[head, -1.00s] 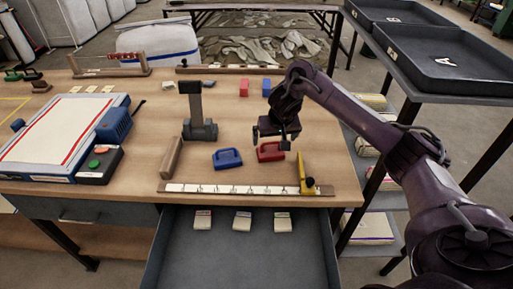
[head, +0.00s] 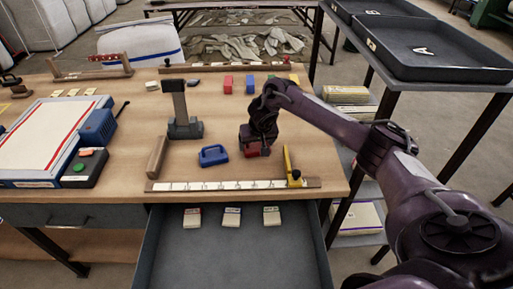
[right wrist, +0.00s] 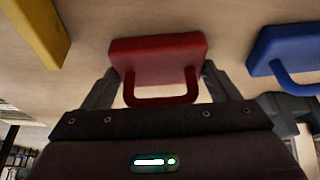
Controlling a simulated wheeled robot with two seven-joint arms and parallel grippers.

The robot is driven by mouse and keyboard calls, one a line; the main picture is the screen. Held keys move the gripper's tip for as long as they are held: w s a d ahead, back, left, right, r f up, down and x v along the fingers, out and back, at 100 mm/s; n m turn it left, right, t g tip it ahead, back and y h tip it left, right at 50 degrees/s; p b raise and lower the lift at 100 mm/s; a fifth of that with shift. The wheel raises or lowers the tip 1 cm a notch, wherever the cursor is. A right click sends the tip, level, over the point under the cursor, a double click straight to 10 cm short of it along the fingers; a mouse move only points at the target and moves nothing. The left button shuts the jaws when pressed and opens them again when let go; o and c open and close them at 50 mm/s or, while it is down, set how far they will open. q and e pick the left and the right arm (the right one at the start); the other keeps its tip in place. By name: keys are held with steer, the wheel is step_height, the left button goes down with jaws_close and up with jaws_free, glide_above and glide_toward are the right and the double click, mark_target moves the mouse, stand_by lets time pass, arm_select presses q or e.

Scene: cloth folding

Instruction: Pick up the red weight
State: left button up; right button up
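The red weight (head: 262,150), a block with a loop handle, stands on the wooden table to the right of the blue weight (head: 214,155). My right gripper (head: 254,143) is lowered over it and hides part of it in the head view. In the right wrist view the red weight (right wrist: 160,55) lies between the two spread fingers of my right gripper (right wrist: 160,78), its handle towards the palm. The fingers stand at either side of it and look open; whether they touch it is unclear. My left gripper is not in view.
A ruler strip (head: 225,185) with a yellow stop (head: 291,168) runs along the front edge. A grey post (head: 178,105) and a wooden block (head: 157,157) stand to the left. Below is an open drawer (head: 235,250) with several small labelled packets.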

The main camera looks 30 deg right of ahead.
steer(key=c, duration=1.2)
steer(key=shift+w+r, duration=0.1)
steer(key=shift+r, duration=0.05)
steer(key=shift+r, duration=0.1)
